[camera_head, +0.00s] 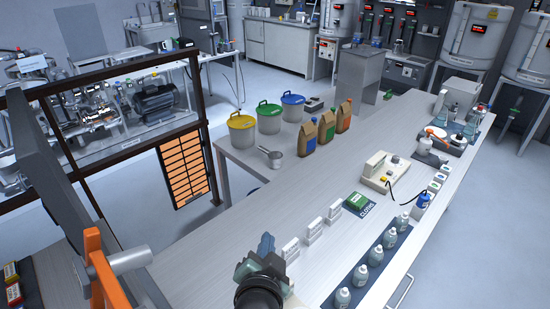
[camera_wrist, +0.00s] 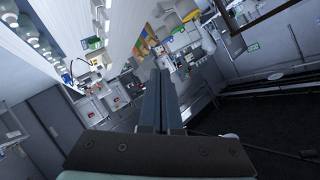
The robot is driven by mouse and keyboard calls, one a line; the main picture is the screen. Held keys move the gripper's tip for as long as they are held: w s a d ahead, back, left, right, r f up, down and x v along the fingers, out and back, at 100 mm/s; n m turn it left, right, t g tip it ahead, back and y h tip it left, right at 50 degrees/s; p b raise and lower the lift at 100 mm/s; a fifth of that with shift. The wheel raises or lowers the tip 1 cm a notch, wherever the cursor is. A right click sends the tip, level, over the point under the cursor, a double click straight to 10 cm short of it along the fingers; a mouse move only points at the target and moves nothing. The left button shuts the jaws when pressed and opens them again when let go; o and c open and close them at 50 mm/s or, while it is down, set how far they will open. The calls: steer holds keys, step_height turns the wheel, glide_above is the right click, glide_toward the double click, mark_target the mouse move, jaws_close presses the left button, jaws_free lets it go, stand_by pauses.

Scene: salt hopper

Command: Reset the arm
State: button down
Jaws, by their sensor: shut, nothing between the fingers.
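My gripper (camera_wrist: 161,101) is shut and empty in the wrist view, its two dark fingers side by side. In the head view my gripper (camera_head: 266,243) shows at the bottom centre, near the front left edge of the long bench (camera_head: 310,195). My arm's dark wrist hides part of the bench edge below it. Nothing is held. I cannot tell the exact height of the gripper above the bench.
Small white boxes (camera_head: 312,230) stand just right of my gripper. Several bottles (camera_head: 376,256) stand on a dark mat farther right. Three lidded buckets (camera_head: 270,118), paper bags (camera_head: 326,127) and a metal scoop (camera_head: 272,156) are farther back. Open floor lies left of the bench.

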step_height(320, 180, up, 27)
steer(key=n+t+b, duration=0.2)
steer(key=n+t, duration=0.2)
steer(key=t, duration=0.3)
steer(key=s+d+r+n+t+b, duration=0.1)
steer(key=s+r+n+t, duration=0.3)
steer(key=s+r, duration=0.9)
step_height(320, 180, up, 4)
steer(key=t+b, duration=0.1)
steer(key=t, duration=0.1)
steer(key=shift+s+d+t+y, duration=0.25)
steer(key=shift+t+y, duration=0.05)
steer(key=shift+y, duration=0.1)
